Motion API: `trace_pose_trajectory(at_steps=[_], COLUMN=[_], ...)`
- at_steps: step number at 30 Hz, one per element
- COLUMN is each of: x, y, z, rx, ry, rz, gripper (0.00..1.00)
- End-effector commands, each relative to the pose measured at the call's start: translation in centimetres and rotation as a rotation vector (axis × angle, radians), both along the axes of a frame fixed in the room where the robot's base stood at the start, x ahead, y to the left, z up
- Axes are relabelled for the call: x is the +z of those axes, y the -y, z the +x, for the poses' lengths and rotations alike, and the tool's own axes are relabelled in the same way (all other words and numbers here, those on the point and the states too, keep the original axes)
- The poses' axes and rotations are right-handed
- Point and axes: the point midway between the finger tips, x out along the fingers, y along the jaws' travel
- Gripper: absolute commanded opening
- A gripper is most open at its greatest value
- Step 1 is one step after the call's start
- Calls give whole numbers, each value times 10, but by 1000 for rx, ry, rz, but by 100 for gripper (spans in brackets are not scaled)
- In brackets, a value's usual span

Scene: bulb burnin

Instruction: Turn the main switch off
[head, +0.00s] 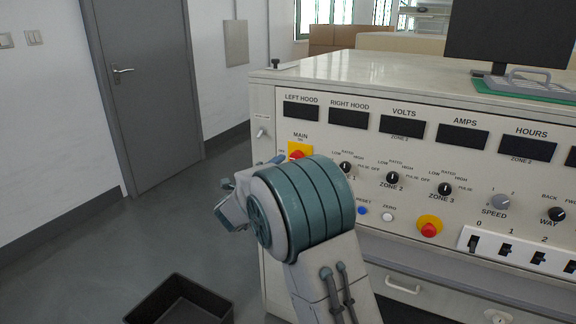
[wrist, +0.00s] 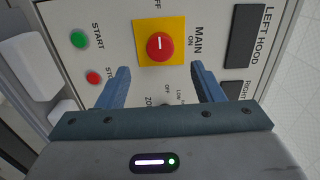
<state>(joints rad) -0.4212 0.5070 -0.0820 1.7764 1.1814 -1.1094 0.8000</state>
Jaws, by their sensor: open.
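The main switch (head: 297,155) is a red rotary knob on a yellow plate at the left end of the panel; in the head view my arm partly covers it. In the wrist view the red knob (wrist: 160,46) shows a short white mark, with MAIN and ON printed on one side and OFF, partly cut off, near the top edge. My gripper (wrist: 158,80) is open, its two blue fingers pointing toward the panel on either side of the knob's line. The knob lies past the fingertips, and nothing is between them. In the head view my gripper is mostly hidden by my arm.
Green start (wrist: 79,40) and red stop (wrist: 93,78) buttons sit beside the switch. The panel (head: 380,150) also carries zone knobs and a red emergency button (head: 429,229) on yellow. A black bin (head: 180,302) stands on the floor left of the cabinet.

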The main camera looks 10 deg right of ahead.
Motion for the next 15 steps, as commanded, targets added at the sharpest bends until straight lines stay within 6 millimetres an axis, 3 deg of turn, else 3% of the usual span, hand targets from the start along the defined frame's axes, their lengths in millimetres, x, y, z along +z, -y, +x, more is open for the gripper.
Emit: trace_pose_trajectory(at_steps=[6, 15], x=[0, 0], y=[-21, -27], z=[-28, -36], rx=[2, 1], ry=[-1, 0], rz=[0, 0], gripper=[61, 61])
